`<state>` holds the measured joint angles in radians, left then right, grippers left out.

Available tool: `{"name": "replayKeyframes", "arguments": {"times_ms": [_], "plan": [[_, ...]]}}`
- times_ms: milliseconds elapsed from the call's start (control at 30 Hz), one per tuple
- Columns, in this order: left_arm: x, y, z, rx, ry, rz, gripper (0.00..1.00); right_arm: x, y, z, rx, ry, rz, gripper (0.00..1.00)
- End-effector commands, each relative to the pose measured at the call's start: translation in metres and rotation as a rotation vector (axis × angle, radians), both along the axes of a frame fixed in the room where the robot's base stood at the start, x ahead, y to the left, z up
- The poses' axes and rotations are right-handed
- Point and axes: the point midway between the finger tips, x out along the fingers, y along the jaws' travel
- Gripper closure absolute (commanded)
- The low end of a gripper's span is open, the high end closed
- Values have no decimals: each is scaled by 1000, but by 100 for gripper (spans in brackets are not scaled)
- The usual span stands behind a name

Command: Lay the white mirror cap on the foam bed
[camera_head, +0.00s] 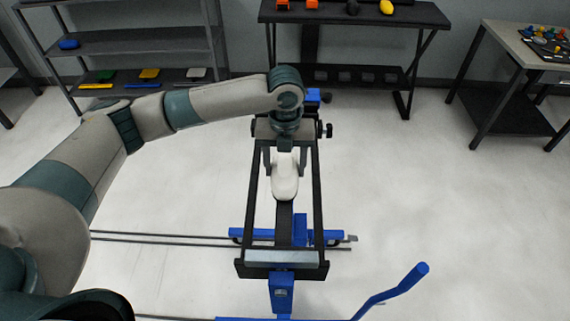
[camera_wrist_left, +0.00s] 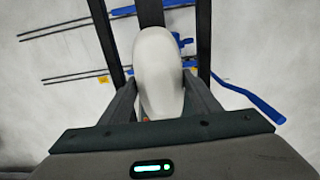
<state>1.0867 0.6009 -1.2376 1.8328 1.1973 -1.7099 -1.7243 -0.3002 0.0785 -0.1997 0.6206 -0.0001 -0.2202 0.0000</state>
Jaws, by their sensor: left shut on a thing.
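The white mirror cap (camera_head: 285,184) is a smooth, rounded, elongated shell, held above the black frame of a stand. My left gripper (camera_head: 285,166) is shut on it, one finger on each side; in the left wrist view the cap (camera_wrist_left: 158,70) stands out between the fingers. A pale grey pad (camera_head: 283,257) lies across the near end of the stand and looks like part of the foam bed. The cap is apart from this pad, over the dark middle bar (camera_head: 284,222). My right gripper is not in view.
The stand has blue feet (camera_head: 328,235) and a blue handle (camera_head: 398,289) at the near right. A dark shelf (camera_head: 130,42) is at the back left, a black table (camera_head: 345,14) at the back, and a side table (camera_head: 500,38) at the right. Floor between is clear.

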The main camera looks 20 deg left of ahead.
Motion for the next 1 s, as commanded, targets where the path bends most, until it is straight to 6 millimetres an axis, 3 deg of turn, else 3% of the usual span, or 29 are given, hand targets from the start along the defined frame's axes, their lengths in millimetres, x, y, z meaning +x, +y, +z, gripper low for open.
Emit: {"name": "replayKeyframes", "arguments": {"times_ms": [200,233,300,733,1000], "plan": [[0,0,-2,0,0,0,69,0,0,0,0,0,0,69],[0,0,-2,0,0,0,36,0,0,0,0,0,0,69],[0,0,-2,0,0,0,25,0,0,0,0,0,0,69],[0,0,3,-1,-1,0,25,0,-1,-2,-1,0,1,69],[1,0,32,-1,-3,-1,25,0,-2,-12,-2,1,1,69]]}}
